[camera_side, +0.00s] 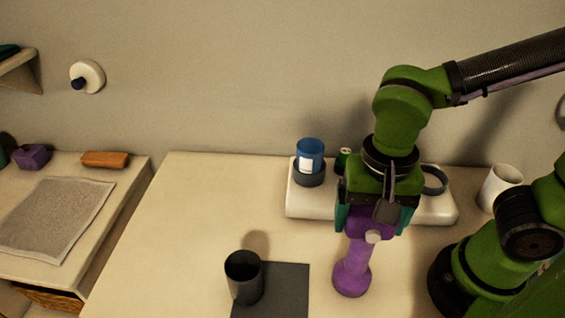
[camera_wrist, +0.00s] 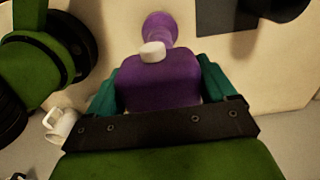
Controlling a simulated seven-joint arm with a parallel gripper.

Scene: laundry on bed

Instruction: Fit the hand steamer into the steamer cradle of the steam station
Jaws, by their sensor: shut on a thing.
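The hand steamer is purple with a pale button (camera_side: 352,268). It stands roughly upright in front of the steam station, its flared end downward; whether that end touches the table I cannot tell. My gripper (camera_side: 376,212) is shut on its upper part, with a teal finger on each side. The wrist view shows the steamer (camera_wrist: 158,80) between the fingers of my gripper (camera_wrist: 158,84). The steam station (camera_side: 300,203) is a white base at the back of the table. A blue container with a white label (camera_side: 311,152) sits in its left ring. A dark open ring (camera_side: 436,180) shows at its right; my gripper hides the middle.
A dark cup (camera_side: 243,278) stands at the front left by a dark grey mat (camera_side: 285,290). A white mug (camera_side: 500,187) is right of the station. The table's left part is clear. A side table with a grey cloth (camera_side: 58,218) lies farther left.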

